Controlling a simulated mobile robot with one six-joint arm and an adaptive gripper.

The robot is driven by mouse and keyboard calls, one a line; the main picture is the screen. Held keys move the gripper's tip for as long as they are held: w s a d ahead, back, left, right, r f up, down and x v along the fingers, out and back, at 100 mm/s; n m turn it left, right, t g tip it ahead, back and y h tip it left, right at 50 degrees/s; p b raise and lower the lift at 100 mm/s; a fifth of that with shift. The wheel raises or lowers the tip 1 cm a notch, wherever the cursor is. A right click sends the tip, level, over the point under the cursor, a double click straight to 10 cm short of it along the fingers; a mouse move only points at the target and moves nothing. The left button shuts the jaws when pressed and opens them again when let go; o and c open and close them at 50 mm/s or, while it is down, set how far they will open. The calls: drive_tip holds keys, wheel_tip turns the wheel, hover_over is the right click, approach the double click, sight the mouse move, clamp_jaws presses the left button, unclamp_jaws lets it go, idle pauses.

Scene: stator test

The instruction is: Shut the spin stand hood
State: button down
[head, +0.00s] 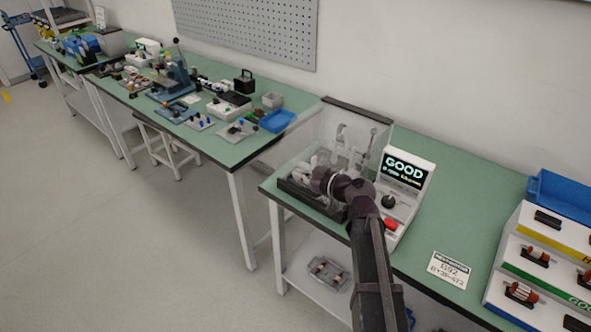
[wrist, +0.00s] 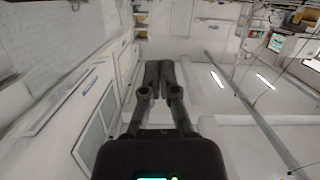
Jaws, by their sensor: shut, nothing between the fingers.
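The spin stand (head: 297,194) has a dark base on the green bench. Its clear hood (head: 318,128) shows as see-through panels with a dark bar (head: 358,108) along the top at the back. The panels reach out past the left side of the base; their exact angle is hard to tell. My arm comes in from the front, with its wrist over the stand's front right and in front of the hood. My gripper (wrist: 161,72) is shut and empty in the wrist view. In the head view its fingers are mostly hidden or blend with the stand.
A control box (head: 408,168) right of the stand reads GOOD and has a black knob and a red button. A label card (head: 450,270) and a coloured rack (head: 540,252) stand farther right. Another bench (head: 222,152) with fixtures and a blue tray (head: 277,120) stands left, across a gap.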

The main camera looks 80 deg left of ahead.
drive_tip(key=p+v, duration=0.1)
drive_tip(key=v, duration=0.6)
drive_tip(key=shift+w, duration=0.2)
drive_tip(key=shift+d, duration=0.1)
idle(0.4)
